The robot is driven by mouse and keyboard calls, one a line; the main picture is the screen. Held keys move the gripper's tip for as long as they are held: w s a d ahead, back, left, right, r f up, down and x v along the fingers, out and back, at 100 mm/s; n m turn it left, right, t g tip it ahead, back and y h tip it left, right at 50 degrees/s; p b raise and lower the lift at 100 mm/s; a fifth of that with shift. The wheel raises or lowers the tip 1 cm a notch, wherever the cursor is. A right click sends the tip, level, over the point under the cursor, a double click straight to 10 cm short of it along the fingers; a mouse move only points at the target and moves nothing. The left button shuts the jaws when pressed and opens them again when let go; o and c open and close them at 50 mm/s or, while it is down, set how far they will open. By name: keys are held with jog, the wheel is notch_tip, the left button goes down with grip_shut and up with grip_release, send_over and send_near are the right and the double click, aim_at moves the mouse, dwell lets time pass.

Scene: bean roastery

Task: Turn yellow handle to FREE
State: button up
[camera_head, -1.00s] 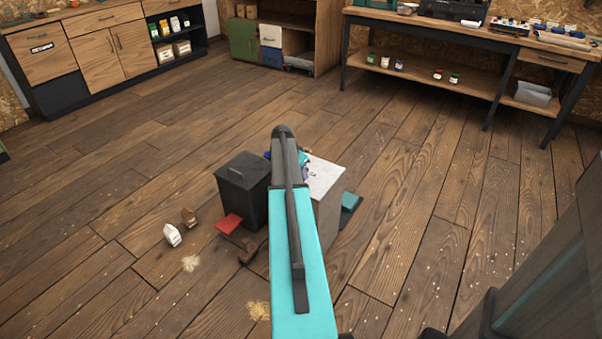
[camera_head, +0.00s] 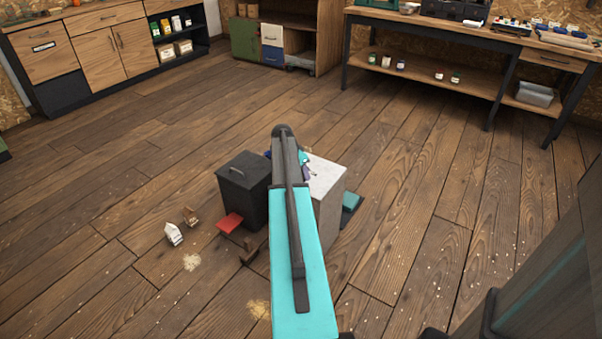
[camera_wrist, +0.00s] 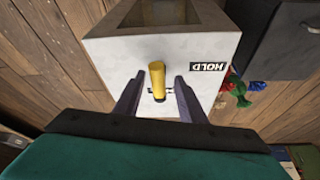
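The yellow handle (camera_wrist: 157,80) shows in the wrist view, on the white face of a box-shaped unit (camera_wrist: 105,58). It stands upright in the picture, with a small dark mark behind its lower end. A black label (camera_wrist: 208,66) reading HOLD is to its right. No FREE label is visible. My gripper (camera_wrist: 155,87) is open, with one finger on each side of the handle and a gap on both sides. In the head view the white unit (camera_head: 326,180) stands on the floor, partly behind my arm, which hides the handle.
A dark lidded bin (camera_head: 243,190) stands left of the white unit, with a red flat piece (camera_head: 229,223) before it. Red, green and blue small items (camera_wrist: 232,88) are right of the handle. A workbench (camera_head: 440,85) is at the back; much floor is clear.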

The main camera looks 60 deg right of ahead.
jog(key=p+v, duration=0.1)
jog(key=v, duration=1.2)
jog(key=shift+a+r, duration=0.15)
jog(key=shift+r, duration=0.2)
jog(key=shift+w, duration=0.1)
